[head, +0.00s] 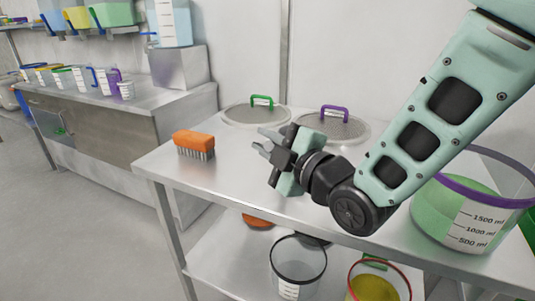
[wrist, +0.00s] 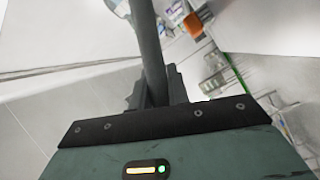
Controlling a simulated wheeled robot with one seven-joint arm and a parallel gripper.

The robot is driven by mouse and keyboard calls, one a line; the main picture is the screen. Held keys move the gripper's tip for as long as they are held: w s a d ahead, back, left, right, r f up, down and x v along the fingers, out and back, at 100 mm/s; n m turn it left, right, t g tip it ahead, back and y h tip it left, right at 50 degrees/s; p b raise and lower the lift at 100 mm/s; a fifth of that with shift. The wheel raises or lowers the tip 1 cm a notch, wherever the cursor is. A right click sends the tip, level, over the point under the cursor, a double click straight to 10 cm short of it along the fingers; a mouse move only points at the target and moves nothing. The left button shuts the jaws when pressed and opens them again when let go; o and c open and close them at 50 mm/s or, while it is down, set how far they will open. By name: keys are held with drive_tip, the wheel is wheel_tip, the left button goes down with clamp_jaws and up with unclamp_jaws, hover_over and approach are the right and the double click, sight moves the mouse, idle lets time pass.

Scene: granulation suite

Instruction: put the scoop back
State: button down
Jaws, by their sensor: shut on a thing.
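In the wrist view my gripper (wrist: 156,88) is shut on a long grey handle, which I take to be the scoop (wrist: 149,45). The handle runs up out of the top of that view, so the scoop's far end is not seen there. In the head view I cannot clearly tell the scoop from the grey finger parts.
An orange brush (head: 193,144) lies on the steel table (head: 225,190), left of my gripper. Lids with green (head: 262,101) and purple (head: 334,112) handles lie behind. A purple-rimmed tub (head: 455,215) stands at right. Buckets (head: 298,262) stand below. Several cups (head: 125,90) line the left bench.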

drive_tip(key=shift+f, duration=1.1)
drive_tip(key=shift+f+b, duration=0.15)
drive_tip(key=shift+b, duration=0.15)
drive_tip(key=c, duration=1.3)
unclamp_jaws()
drive_tip(key=shift+c, duration=0.2)
